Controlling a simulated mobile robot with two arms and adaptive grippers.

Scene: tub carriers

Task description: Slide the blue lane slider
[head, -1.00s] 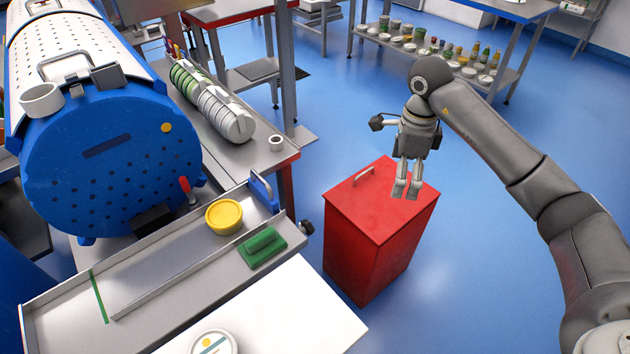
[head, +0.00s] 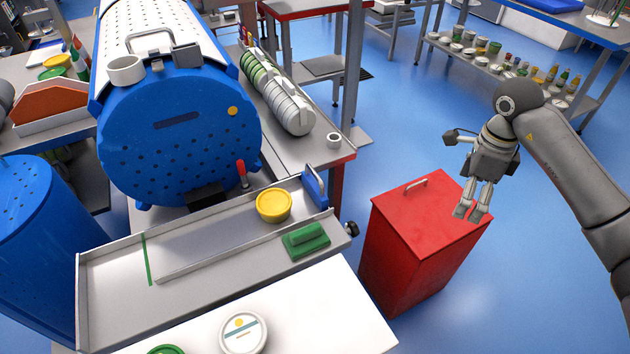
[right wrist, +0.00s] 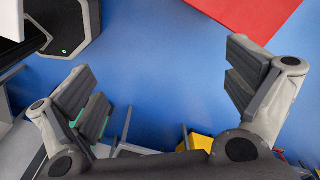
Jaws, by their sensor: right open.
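A blue upright piece (head: 315,187), which looks like the blue lane slider, stands at the right end of the grey lane tray (head: 115,285). A yellow round tub (head: 273,204) sits in the back lane, left of the blue piece. A green block with a raised grip (head: 306,240) sits in the front lane. My right gripper (head: 472,214) hangs above the red bin, right of the tray and apart from the blue piece. Its fingers are spread and empty in the right wrist view (right wrist: 168,95). My left gripper is not in view.
The red bin (head: 410,245) stands between tray and right arm; its lid has a handle. A white board (head: 320,310) with a round white tub (head: 243,333) lies in front of the tray. A blue perforated drum (head: 180,140) is behind. Blue floor is open at right.

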